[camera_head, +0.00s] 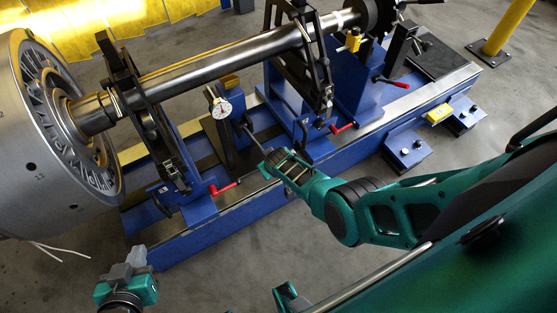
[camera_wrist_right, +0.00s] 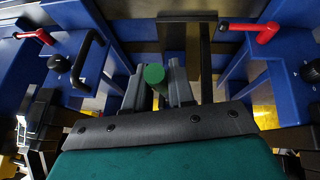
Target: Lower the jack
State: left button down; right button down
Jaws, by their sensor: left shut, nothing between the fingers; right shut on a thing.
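My right gripper (camera_wrist_right: 157,88) is shut on the green handle (camera_wrist_right: 154,74), whose round end shows between the fingers in the right wrist view. In the head view my right gripper (camera_head: 272,158) reaches in from the right, at the near side of the blue bench, and hides the handle's end. A dark upright post (camera_head: 223,143) stands beyond it, below the shaft; I cannot tell whether this is part of the jack. My left gripper (camera_head: 132,263) is shut and empty at the lower left, apart from the bench.
A long steel shaft (camera_head: 215,62) with a large rotor (camera_head: 40,125) at its left end lies across two blue stands. A dial gauge (camera_head: 221,108) sits below the shaft. Red levers (camera_head: 343,128) stick out from the stands near my right gripper.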

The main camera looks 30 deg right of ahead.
jog(key=r, duration=0.1)
jog(key=w+r+g+p, duration=0.1)
jog(key=r, duration=0.1)
jog(key=shift+w+r+g+p, duration=0.4)
jog(key=shift+r+g+p, duration=0.25)
jog(key=shift+r, duration=0.2)
jog(key=shift+w+r, duration=0.1)
jog(key=shift+w, duration=0.05)
jog(key=c, duration=1.2)
grip_release()
jog(key=shift+c, duration=0.2)
jog(key=shift+o, duration=0.8)
jog(key=shift+s, duration=0.2)
